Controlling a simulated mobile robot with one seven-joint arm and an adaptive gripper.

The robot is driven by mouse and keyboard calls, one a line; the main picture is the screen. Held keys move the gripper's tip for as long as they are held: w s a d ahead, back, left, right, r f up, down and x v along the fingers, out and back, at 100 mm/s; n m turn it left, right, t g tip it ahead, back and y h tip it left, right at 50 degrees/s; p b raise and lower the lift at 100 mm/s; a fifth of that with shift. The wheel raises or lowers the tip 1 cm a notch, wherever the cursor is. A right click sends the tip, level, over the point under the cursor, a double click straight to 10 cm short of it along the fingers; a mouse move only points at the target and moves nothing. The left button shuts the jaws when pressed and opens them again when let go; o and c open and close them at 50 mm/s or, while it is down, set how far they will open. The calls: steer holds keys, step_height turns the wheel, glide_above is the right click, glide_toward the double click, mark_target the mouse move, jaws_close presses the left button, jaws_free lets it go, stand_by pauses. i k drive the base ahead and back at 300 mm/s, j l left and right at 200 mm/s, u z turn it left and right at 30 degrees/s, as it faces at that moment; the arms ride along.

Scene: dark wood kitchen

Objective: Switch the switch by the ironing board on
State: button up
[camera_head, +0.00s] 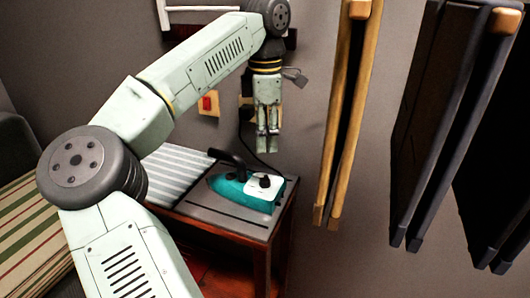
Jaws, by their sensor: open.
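A red switch (207,104) on a pale wooden plate is on the grey wall, left of my gripper. Its on or off position is too small to tell. My gripper (268,132) points down in front of the wall, to the right of the switch and apart from it. Its fingers are open and hold nothing. A low ironing table (238,222) stands below, with a teal iron (245,192) and a grey striped pad (178,166) on it. My arm crosses the left and hides part of the table and wall.
A socket (246,113) is partly hidden behind my gripper, with a black cord running down towards the iron. Tall folded boards (345,110) and dark panels (440,120) hang on the right. A striped bed or sofa (35,225) is at the left.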

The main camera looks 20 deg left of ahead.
mark_target(206, 100)
steer(key=k+j, duration=0.2)
steer(key=j, duration=0.15)
steer(key=k+j, duration=0.25)
steer(key=j, duration=0.15)
steer(key=k+j, duration=0.2)
steer(key=j, duration=0.15)
